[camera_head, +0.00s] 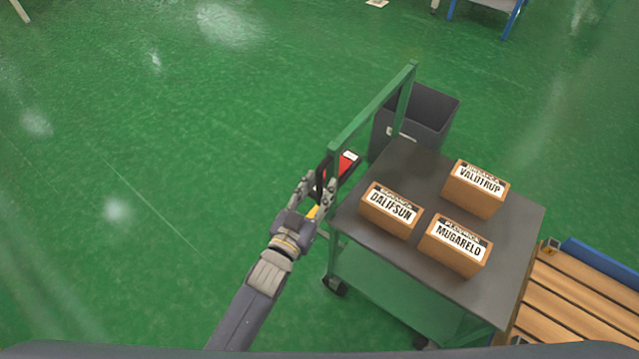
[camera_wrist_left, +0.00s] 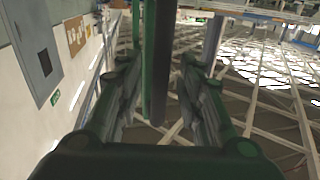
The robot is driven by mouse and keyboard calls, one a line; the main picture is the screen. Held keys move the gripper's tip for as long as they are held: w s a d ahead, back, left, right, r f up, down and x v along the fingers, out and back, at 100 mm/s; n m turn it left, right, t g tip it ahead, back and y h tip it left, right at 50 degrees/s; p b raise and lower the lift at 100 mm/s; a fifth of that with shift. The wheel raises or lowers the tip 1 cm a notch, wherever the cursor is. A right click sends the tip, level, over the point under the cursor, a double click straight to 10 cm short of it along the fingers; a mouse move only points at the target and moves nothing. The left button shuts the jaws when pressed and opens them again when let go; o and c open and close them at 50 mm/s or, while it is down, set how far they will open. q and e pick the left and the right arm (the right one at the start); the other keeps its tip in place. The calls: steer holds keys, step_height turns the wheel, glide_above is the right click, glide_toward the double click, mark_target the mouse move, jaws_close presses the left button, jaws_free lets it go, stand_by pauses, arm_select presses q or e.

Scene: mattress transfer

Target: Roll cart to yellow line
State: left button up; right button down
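The cart (camera_head: 400,265) is green with a dark grey top and a raised green handle frame (camera_head: 372,108) along its left side. Three labelled brown boxes sit on top: DALIFSUN (camera_head: 390,210), MUGARELO (camera_head: 455,246) and VALUTRUP (camera_head: 475,188). My left gripper (camera_head: 318,186) is at the near post of the handle frame. My right gripper is not in view. I see no yellow line.
A dark open bin (camera_head: 432,112) stands behind the cart. A red and black object (camera_head: 342,170) shows beside the handle. A wooden slatted pallet (camera_head: 575,300) is close on the cart's right. The green floor (camera_head: 130,150) to the left is clear.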

arm_select(q)
steer(key=shift+w+d, duration=0.2)
steer(key=shift+w, duration=0.25)
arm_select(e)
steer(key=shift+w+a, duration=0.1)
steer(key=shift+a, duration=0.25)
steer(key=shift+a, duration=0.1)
arm_select(q)
jaws_close()
